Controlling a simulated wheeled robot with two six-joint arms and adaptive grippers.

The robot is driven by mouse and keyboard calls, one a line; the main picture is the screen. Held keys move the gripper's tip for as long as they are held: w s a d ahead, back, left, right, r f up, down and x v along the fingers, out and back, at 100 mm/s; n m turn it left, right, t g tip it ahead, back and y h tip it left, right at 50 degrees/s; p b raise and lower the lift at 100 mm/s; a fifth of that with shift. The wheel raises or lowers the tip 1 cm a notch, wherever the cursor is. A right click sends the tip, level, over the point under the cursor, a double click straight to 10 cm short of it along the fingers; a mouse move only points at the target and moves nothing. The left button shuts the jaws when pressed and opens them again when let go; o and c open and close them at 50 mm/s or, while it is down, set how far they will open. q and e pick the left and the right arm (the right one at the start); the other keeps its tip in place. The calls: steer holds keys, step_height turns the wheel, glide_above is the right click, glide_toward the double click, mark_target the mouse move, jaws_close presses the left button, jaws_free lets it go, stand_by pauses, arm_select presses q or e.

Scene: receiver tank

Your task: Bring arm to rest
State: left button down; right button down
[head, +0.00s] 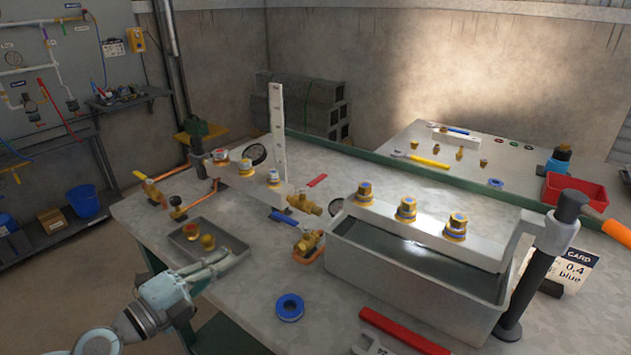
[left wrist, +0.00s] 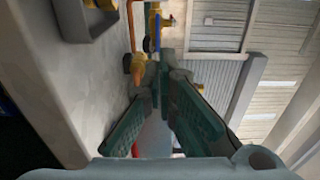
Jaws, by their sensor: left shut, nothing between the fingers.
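My left arm comes in from the lower left in the head view. Its gripper (head: 222,260) is shut and empty, over the near left part of the table, by the front edge of a small grey tray (head: 238,245). In the left wrist view the two dark green fingers of the left gripper (left wrist: 163,72) close together at their tips with nothing between them. My right arm and gripper are not in view.
The grey table (head: 250,305) holds a large grey tank (head: 400,280) with brass fittings on a white bar (head: 430,232), a blue tape roll (head: 289,307), a red-handled tool (head: 400,330) and a black post (head: 530,280). Brass valves (head: 304,203) stand beyond the small tray.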

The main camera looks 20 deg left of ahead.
arm_select(q)
steer(key=shift+a+r+n+t+y, duration=0.15)
steer(key=shift+a+n+t+y, duration=0.3)
steer(key=shift+n, duration=0.45)
steer(key=n+y, duration=0.1)
steer(key=a+n+t+y, duration=0.1)
steer(key=n, duration=0.1)
steer(key=a+n+y, duration=0.1)
steer(key=shift+s+a+n+t+y, duration=0.2)
steer(key=shift+s+n+t+y, duration=0.05)
steer(key=shift+n+y, duration=0.15)
steer(key=s+a+f+n+g+y, duration=0.3)
steer(key=f+n+y, duration=0.1)
steer(key=f+n, duration=0.15)
steer(key=s+a+f+n+g+y, duration=0.3)
steer(key=s+f+n+y, duration=0.1)
steer(key=f+n+y, duration=0.15)
steer(key=s+d+f+n+g+h, duration=0.4)
steer(key=s+d+f+g+h, duration=0.4)
steer(key=s+d+f, duration=0.65)
step_height(320, 180, down, 13)
steer(key=s+a+g+y+p, duration=0.2)
steer(key=g+p, duration=0.1)
steer(key=p, duration=0.2)
steer(key=s+f+p, duration=0.5)
steer(key=s+f, duration=0.4)
steer(key=s, duration=0.5)
steer(key=shift+a+n+g, duration=0.3)
steer(key=shift+a+g, duration=0.1)
steer(key=shift+a, duration=0.05)
